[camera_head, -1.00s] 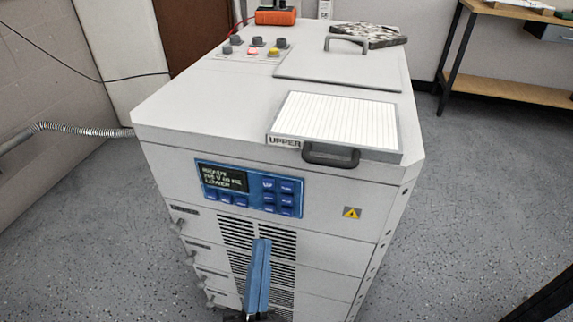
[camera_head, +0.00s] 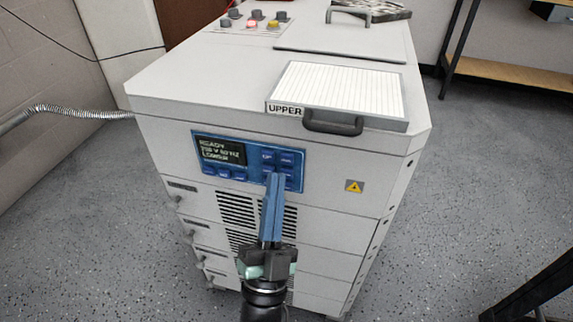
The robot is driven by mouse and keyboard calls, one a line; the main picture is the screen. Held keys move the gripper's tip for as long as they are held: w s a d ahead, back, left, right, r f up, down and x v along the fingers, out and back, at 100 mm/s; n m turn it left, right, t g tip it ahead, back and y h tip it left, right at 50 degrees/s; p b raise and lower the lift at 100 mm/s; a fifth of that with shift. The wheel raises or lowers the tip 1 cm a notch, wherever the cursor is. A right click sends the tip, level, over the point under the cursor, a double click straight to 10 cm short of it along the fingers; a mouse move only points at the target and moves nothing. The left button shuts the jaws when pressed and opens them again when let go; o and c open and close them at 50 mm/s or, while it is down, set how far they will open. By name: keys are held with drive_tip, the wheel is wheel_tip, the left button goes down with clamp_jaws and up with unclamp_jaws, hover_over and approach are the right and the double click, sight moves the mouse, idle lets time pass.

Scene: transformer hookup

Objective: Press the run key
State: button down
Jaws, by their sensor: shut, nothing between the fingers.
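The blue control panel (camera_head: 248,162) is on the upper front of the grey cabinet. Its dark display (camera_head: 222,152) reads "READY", a voltage and frequency line, and "LOWER". Blue keys (camera_head: 286,158) stand in a block right of the display, with a row below it. The key labels are too small to read surely, so I cannot tell which is the run key. My gripper (camera_head: 273,178) is shut, with its blue fingers pointing up at the right key block. The fingertips overlap the lower keys in the picture and hide some; contact cannot be told.
A panel marked UPPER (camera_head: 340,90) with a dark handle (camera_head: 333,122) lies on the cabinet top (camera_head: 200,80) above the control panel. Coloured knobs and lights (camera_head: 252,23) stand at the back left. Vent slots (camera_head: 236,209) are below the panel.

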drive_tip(key=shift+w+d+b, duration=0.3)
drive_tip(key=shift+w, duration=0.55)
idle(1.5)
drive_tip(key=shift+w+d+b, duration=0.1)
drive_tip(key=shift+w+b, duration=0.25)
drive_tip(key=shift+w, duration=0.05)
drive_tip(key=shift+w+d+b, duration=0.1)
drive_tip(key=shift+w+b, duration=0.2)
drive_tip(key=shift+w, duration=0.05)
idle(0.5)
drive_tip(key=shift+s, duration=0.15)
drive_tip(key=shift+s+a+p, duration=0.25)
drive_tip(key=shift+s+p, duration=0.05)
drive_tip(key=shift+s, duration=0.35)
